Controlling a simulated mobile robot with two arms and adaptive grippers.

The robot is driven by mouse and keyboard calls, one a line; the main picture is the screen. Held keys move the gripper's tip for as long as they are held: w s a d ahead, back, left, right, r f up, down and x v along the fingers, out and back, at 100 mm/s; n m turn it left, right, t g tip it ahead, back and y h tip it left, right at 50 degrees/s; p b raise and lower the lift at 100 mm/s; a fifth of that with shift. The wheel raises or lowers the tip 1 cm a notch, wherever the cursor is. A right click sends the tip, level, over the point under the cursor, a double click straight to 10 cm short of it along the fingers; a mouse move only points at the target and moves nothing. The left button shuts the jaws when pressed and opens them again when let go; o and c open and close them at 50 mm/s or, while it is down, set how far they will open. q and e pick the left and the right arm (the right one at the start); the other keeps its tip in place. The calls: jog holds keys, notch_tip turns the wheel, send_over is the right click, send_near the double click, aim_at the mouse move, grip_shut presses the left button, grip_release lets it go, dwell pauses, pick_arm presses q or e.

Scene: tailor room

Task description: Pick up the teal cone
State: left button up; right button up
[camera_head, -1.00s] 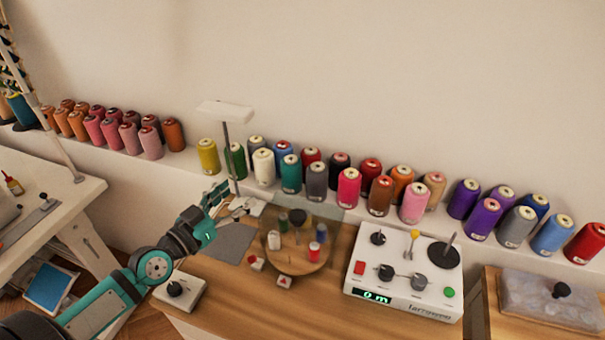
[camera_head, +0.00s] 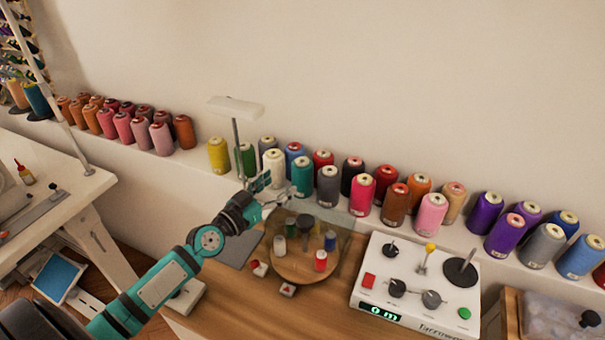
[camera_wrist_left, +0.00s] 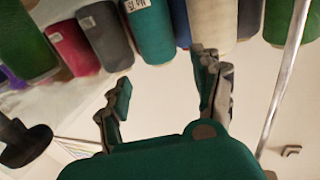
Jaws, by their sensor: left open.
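The teal cone (camera_head: 302,177) stands upright on the wall ledge, between the cream cone (camera_head: 274,166) and the grey cone (camera_head: 328,185). My left gripper (camera_head: 277,188) is open and empty, in front of and slightly left of the teal cone. In the left wrist view the teal cone (camera_wrist_left: 150,30) appears beyond and between the two open fingers of my gripper (camera_wrist_left: 165,80), apart from them. The cone's lower part is partly covered by a finger in the head view. My right gripper is not in view.
A lamp-like post (camera_head: 236,140) rises just left of the arm. Several other cones crowd the ledge on both sides. Below are a round wooden spool stand (camera_head: 305,266) behind a clear panel and a white winding machine (camera_head: 415,285) on the wooden table.

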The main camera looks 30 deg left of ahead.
aim_at(295, 171)
pick_arm(q)
jog(key=x, duration=0.3)
jog(key=shift+w, duration=0.15)
jog(key=x, duration=0.6)
jog(key=c, duration=1.1)
